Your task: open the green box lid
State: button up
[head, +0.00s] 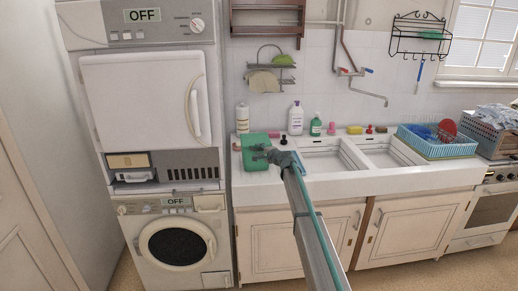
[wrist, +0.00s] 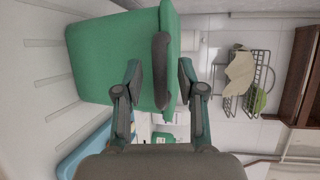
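The green box (head: 254,158) stands on the white counter, left of the sinks. In the wrist view the green box (wrist: 105,60) appears turned sideways, with its lid (wrist: 171,25) along the right side; the lid looks shut. A dark curved handle (wrist: 161,70) is on the box's near end. My gripper (head: 272,154) is at the right side of the box in the head view. In the wrist view my gripper (wrist: 160,72) is open, one finger on each side of the handle, with visible gaps. My arm hides part of the counter.
Several bottles, including a white one (head: 295,118) and a green one (head: 316,125), stand behind the counter's working area. The sinks (head: 325,157) and a blue dish rack (head: 440,148) are to the right. A wire shelf (head: 270,68) hangs on the wall above the box.

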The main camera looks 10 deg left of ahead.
jog(key=shift+w+a, duration=0.25)
jog(key=shift+w, duration=0.05)
grip_shut()
jog(key=shift+d, duration=0.1)
